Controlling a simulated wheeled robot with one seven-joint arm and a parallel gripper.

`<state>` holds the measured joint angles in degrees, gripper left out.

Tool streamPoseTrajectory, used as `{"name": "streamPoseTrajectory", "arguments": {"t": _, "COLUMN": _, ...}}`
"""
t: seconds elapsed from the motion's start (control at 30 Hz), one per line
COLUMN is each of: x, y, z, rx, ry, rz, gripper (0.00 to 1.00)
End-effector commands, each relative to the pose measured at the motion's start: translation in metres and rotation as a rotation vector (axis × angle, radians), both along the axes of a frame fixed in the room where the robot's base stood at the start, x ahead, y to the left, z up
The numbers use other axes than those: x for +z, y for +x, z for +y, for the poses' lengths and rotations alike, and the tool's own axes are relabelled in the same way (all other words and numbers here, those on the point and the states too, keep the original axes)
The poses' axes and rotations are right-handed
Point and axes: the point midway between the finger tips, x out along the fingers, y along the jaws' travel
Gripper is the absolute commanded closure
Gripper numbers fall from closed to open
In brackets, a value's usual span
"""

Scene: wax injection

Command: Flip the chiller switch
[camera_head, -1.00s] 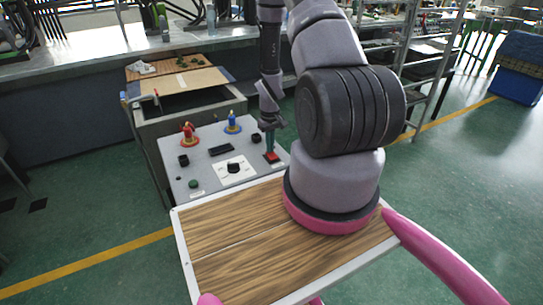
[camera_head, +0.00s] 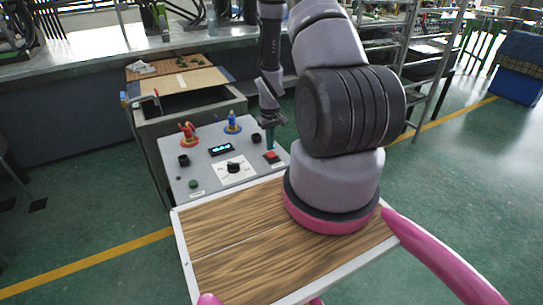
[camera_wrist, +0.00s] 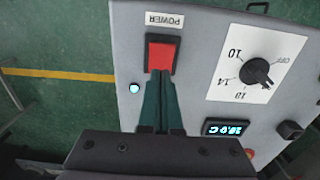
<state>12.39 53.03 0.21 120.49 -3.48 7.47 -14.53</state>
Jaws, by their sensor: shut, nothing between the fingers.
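The chiller's grey control panel (camera_head: 207,160) stands in front of my base. Its red power switch (camera_head: 271,157) sits at the panel's right side; in the wrist view the red switch (camera_wrist: 161,54) lies in a black frame below a POWER label (camera_wrist: 165,20). My gripper (camera_head: 270,140) is shut and empty just above the switch. In the wrist view its greenish fingertips (camera_wrist: 161,74) reach the switch's lower edge; I cannot tell whether they touch it. A small indicator light (camera_wrist: 134,88) glows blue-white, and the display (camera_head: 221,149) is lit, with digits (camera_wrist: 226,128) in the wrist view.
A black dial (camera_head: 233,167) sits on a white scale on the panel. Red (camera_head: 188,133) and blue (camera_head: 232,122) valves stand at its back. A tank with a wooden lid (camera_head: 178,82) is behind. My wooden-topped base is close in front.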

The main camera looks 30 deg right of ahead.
Motion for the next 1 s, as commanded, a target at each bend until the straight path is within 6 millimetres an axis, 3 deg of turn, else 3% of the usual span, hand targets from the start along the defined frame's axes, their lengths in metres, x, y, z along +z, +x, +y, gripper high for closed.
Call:
{"name": "streamPoseTrajectory", "arguments": {"t": 0.6, "x": 0.048, "y": 0.0, "z": 0.0, "rx": -0.001, "ry": 0.0, "rz": -0.001, "gripper": 1.0}}
{"name": "streamPoseTrajectory", "arguments": {"t": 1.0, "x": 0.05, "y": 0.0, "z": 0.0, "rx": -0.001, "ry": 0.0, "rz": 0.0, "gripper": 1.0}}
